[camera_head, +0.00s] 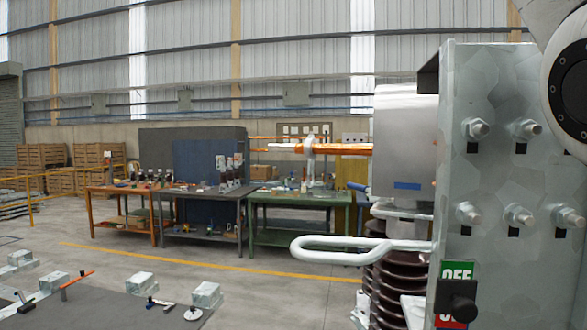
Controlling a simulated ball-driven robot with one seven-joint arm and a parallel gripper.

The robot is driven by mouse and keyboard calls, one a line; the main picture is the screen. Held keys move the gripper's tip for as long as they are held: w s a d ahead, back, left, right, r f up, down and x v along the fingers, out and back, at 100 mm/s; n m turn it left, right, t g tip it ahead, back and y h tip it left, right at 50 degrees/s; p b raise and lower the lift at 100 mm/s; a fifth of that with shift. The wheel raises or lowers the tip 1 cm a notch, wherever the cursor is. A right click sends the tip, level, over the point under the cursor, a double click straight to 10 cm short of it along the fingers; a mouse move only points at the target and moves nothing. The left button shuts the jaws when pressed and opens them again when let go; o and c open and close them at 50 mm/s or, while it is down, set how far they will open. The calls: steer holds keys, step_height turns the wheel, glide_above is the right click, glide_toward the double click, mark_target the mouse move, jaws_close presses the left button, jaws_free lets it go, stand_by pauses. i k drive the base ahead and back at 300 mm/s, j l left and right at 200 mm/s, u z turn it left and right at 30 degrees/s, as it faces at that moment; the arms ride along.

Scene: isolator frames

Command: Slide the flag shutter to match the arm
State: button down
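The flag shutter (458,299) is a small black block with a knob, low on the front of the grey metal panel. Above it shows a green flag (459,270) with white letters that look like "OFF", their lower part covered. Below it a strip of red flag (449,322) shows, its lettering mostly hidden. A pale looped rod (340,250) sticks out left from behind the panel. Higher up, an orange bar (343,150) with a pale tip points left; I cannot tell which is the isolator's arm. My gripper is not in view; only my arm link shows at top right.
The bolted panel (500,185) fills the right side. Brown ribbed insulators (388,290) stand behind its left edge. Workbenches (300,198) with tools stand at the back. Low blocks and tools lie at lower left. The floor (230,285) between is clear.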

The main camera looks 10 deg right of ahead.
mark_target(456, 298)
steer(key=k+j, duration=0.1)
steer(key=j, duration=0.25)
steer(key=k+j, duration=0.1)
steer(key=j, duration=0.2)
steer(key=k+j, duration=0.15)
steer(key=j, duration=0.2)
steer(key=k+j, duration=0.1)
steer(key=j, duration=0.25)
